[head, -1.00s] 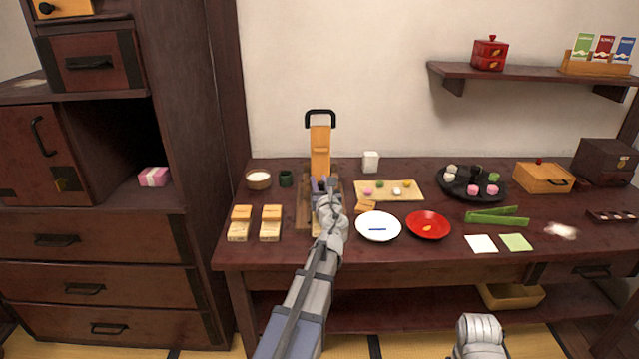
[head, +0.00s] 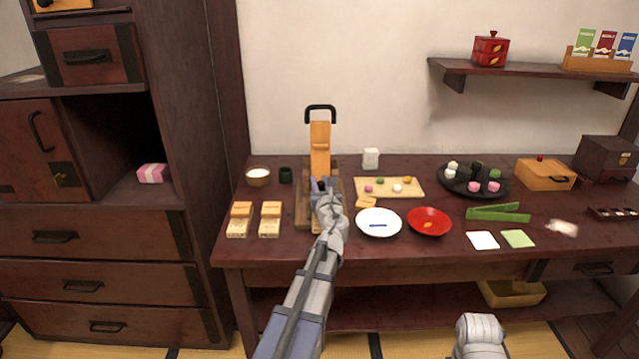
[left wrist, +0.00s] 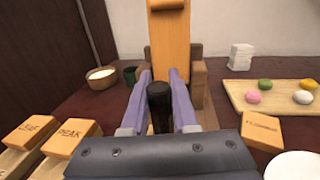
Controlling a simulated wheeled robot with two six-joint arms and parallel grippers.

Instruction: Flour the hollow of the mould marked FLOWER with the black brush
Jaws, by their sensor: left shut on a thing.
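My left gripper (head: 324,187) is in front of the wooden press stand, shut on the black brush. The brush's dark, round handle (left wrist: 159,105) stands upright between the two fingers in the left wrist view; its bristles are hidden. Two pale wooden moulds with orange tops (head: 241,218) (head: 270,219) stand at the table's left front. Their tops read LEAF (left wrist: 30,131) and PEAK (left wrist: 71,137) in the left wrist view. Another orange block (left wrist: 262,131) lies by the tray; its small lettering is not clear. I cannot make out the FLOWER hollow; my gripper and arm cover the area below.
A bowl of white powder (head: 258,176) and a dark green cup (head: 285,175) stand left of the press lever (head: 320,146). A tray of sweets (head: 407,191), a white plate (head: 378,233) and a red plate (head: 429,229) lie to the right.

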